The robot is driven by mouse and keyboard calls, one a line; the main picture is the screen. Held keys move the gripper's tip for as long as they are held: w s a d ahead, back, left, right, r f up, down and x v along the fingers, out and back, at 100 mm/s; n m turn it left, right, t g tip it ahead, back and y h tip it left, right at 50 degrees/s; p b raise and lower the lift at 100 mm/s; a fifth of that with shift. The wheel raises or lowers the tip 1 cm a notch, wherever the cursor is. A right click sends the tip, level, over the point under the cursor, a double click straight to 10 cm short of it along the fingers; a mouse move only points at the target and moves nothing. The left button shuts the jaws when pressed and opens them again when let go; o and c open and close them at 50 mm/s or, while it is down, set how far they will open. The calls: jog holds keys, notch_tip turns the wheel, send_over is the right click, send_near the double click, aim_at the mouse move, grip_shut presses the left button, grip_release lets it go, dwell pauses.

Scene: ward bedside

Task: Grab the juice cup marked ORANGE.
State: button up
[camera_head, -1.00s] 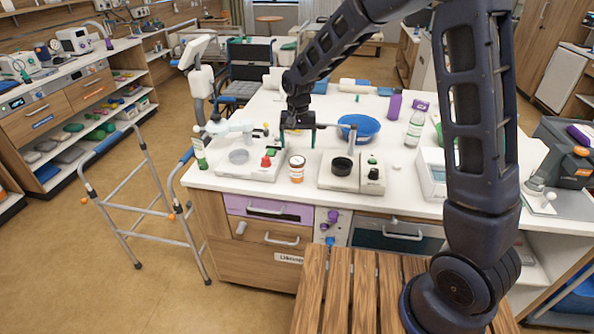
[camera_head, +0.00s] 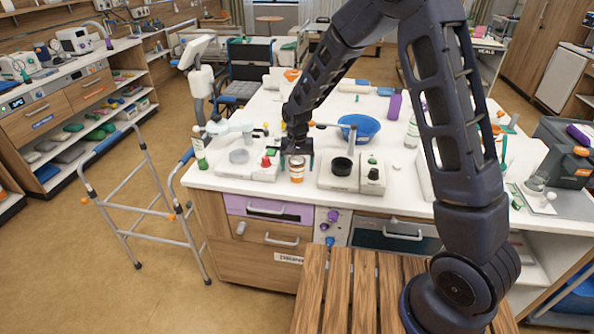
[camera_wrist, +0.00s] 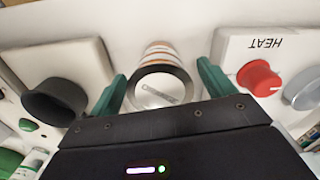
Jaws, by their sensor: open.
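A small orange-and-white banded cup (camera_head: 297,173) with a pale lid stands upright near the front edge of the white counter, between two white appliances. In the wrist view the cup (camera_wrist: 158,88) lies between the two green fingers, its round lid facing the camera. No ORANGE lettering is legible on it. My gripper (camera_head: 297,158) is open and points down over the cup. In the wrist view my gripper (camera_wrist: 162,78) has a finger on either side of the cup, with a small gap showing at each side.
Left of the cup is a white unit (camera_head: 238,158) with a red knob; the wrist view shows its HEAT panel (camera_wrist: 262,44). A blue bowl (camera_head: 362,125) and white bottle (camera_head: 412,132) stand behind.

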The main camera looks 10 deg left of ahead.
jog(key=shift+f, duration=0.35)
jog(key=c, duration=1.1)
jog(key=shift+c, duration=0.2)
jog(key=shift+r, duration=0.15)
